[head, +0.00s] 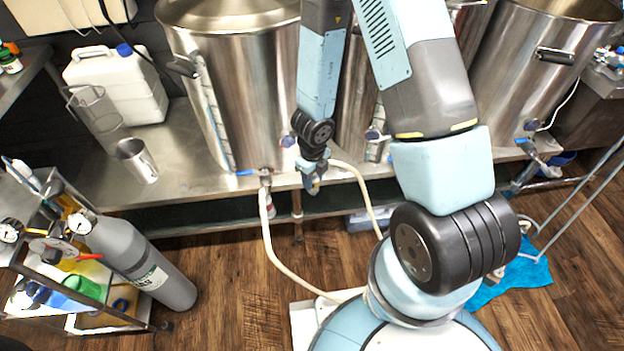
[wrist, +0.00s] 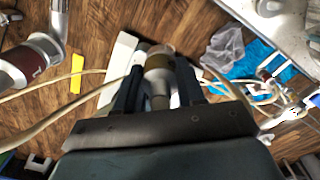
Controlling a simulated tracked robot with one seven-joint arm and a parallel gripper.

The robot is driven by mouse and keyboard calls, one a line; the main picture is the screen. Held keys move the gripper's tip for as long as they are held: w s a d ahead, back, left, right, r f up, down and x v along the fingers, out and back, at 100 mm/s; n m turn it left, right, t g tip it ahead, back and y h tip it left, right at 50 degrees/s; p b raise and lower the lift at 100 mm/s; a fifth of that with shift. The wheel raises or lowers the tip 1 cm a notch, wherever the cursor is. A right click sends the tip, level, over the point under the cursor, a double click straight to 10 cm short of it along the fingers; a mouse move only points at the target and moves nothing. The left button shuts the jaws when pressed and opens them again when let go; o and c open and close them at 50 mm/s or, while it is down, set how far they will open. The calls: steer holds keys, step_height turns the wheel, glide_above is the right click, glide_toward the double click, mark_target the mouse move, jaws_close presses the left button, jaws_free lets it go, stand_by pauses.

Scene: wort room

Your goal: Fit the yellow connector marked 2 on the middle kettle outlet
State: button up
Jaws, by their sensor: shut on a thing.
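My gripper (head: 313,184) is in front of the bench edge, right of the left kettle's outlet. In the wrist view its fingers (wrist: 159,92) are shut on a hose connector with a dull yellow band (wrist: 159,62); no number is readable. A pale hose (head: 350,172) runs right and down from beside my gripper. The middle kettle (head: 354,115) is largely hidden behind my arm. Its outlet (head: 374,148) shows to the right of my gripper, apart from it, partly hidden and too small to judge closely.
A red-banded connector (head: 268,208) hangs at the left kettle's outlet; it also shows in the wrist view (wrist: 36,62). Its hose (head: 283,262) loops over the floor. A gas cylinder (head: 140,258) and cart stand left. A blue cloth (head: 515,280) lies right.

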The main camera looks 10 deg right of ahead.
steer(key=shift+w+r, duration=0.15)
steer(key=shift+r, duration=0.75)
steer(key=shift+a+r, duration=0.1)
steer(key=shift+r, duration=0.65)
steer(key=shift+f, duration=0.25)
stand_by(0.5)
steer(key=shift+f, duration=1.9)
